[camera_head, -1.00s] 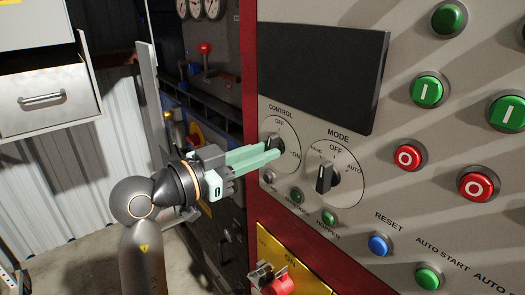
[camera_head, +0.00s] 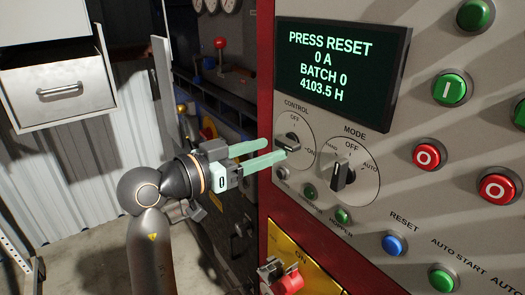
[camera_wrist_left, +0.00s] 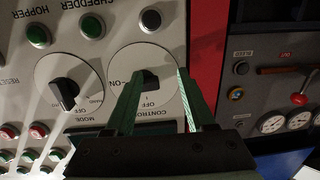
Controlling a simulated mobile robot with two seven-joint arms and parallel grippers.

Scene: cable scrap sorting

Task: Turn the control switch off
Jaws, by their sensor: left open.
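The control switch (camera_head: 291,142) is a dark rotary knob on a round pale plate on the grey panel, marked OFF at the top and ON at the right. Its bar lies slanted, with its right end towards ON. In the left wrist view the knob (camera_wrist_left: 149,78) shows upside down between the fingers. My left gripper (camera_head: 275,149) is open and empty, its green fingers pointing at the switch from the left. The lower fingertip overlaps the plate's lower left in the head view; I cannot tell whether it touches. My right gripper is not in view.
The mode switch (camera_head: 343,173) sits right of the control switch. Above them, the screen (camera_head: 342,65) reads PRESS RESET. A blue reset button (camera_head: 394,244) and several green and red buttons are around. A red handle (camera_head: 286,284) sticks out below, on a yellow plate.

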